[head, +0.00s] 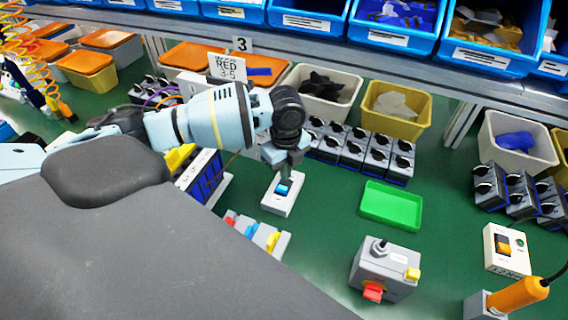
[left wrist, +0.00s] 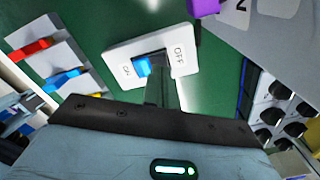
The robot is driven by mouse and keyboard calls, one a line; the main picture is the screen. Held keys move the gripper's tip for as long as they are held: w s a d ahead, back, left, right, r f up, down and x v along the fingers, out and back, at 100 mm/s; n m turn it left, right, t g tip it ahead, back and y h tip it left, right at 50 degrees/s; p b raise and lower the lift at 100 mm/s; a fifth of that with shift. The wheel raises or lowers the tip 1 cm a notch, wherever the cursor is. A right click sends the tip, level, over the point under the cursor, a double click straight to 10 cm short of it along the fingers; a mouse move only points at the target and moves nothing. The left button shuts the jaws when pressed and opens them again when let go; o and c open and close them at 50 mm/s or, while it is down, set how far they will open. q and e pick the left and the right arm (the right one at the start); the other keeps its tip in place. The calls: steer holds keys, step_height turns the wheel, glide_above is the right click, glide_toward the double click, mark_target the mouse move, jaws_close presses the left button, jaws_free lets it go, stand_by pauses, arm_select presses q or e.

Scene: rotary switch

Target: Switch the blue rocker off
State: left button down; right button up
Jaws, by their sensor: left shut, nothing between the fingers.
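The blue rocker (head: 284,188) sits in a white switch plate (head: 279,207) on the green table. In the left wrist view the blue rocker (left wrist: 142,66) shows its blue face towards the ON label, with a dark part towards the OFF label (left wrist: 180,55). My left gripper (head: 286,174) is shut and empty, pointing down over the far end of the rocker. In the left wrist view the left gripper (left wrist: 158,82) has its tips close to the dark part on the OFF side. I cannot tell whether they touch it. My right gripper is out of view.
A block with red, blue and yellow levers (head: 257,235) stands left of the plate. A green tray (head: 391,206) lies to the right. A grey box with a red knob (head: 384,272) stands in front. Rows of black rotary switches (head: 361,150) stand behind.

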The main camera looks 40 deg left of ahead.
arm_select(q)
steer(key=shift+f, duration=0.85)
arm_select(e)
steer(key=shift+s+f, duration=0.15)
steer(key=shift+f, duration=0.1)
arm_select(q)
steer(key=shift+r, duration=0.1)
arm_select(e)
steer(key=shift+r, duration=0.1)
arm_select(q)
steer(key=shift+r+p, duration=1.85)
steer(key=shift+r, duration=1.7)
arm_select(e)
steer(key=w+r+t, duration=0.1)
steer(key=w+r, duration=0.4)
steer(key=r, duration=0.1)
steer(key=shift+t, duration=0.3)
arm_select(q)
steer(key=shift+f, duration=0.15)
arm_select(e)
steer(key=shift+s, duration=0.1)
